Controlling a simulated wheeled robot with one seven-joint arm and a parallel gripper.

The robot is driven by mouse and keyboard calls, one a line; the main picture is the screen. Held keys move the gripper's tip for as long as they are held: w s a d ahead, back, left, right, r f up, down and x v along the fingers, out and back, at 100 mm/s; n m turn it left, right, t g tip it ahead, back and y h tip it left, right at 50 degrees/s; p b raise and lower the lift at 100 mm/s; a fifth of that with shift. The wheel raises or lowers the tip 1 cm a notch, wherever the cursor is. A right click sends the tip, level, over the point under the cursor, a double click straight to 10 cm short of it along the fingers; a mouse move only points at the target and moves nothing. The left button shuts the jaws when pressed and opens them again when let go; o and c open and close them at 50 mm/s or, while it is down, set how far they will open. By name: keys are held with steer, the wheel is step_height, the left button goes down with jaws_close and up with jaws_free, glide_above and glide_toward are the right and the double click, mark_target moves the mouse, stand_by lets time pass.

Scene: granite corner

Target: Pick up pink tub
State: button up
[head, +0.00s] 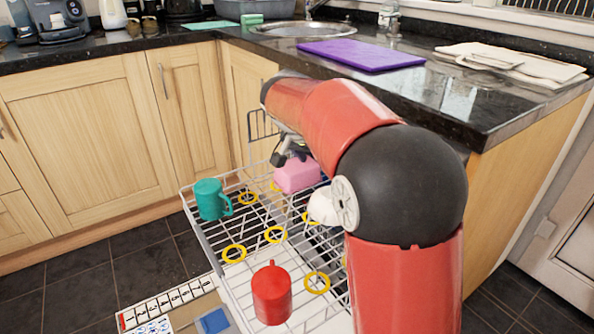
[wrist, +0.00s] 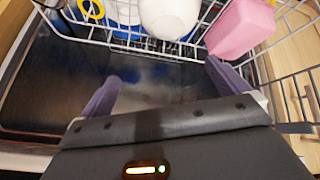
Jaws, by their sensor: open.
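The pink tub (head: 297,177) sits in the far part of the white wire dishwasher rack (head: 226,262), partly behind my arm. In the wrist view the pink tub (wrist: 238,28) is at the upper right, just beyond the right fingertip. My gripper (wrist: 158,78) is open and empty, with its two purple-grey fingers spread apart over the dark metal surface below the rack edge. In the head view the gripper is mostly hidden by my red and black arm. I cannot tell whether the right finger touches the tub.
A teal mug (head: 210,199) stands at the rack's left and a red mug (head: 271,293) at its front. A white rounded item (wrist: 170,18) is left of the tub. Yellow rings (head: 275,234) lie in the rack. The granite counter (head: 450,95) overhangs on the right.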

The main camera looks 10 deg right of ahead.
steer(key=w+a+f+m+h, duration=0.3)
steer(key=w+f, duration=0.2)
steer(key=w, duration=0.6)
steer(key=m+t+h, duration=0.1)
steer(key=m+h, duration=0.1)
glide_toward(297, 164)
steer(key=shift+x, duration=1.2)
steer(key=shift+f, duration=0.3)
steer(key=p+x, duration=0.1)
steer(key=x, duration=0.6)
steer(key=shift+d, duration=0.3)
steer(key=c, duration=0.9)
steer(key=shift+r, duration=0.15)
steer(key=shift+c, duration=0.2)
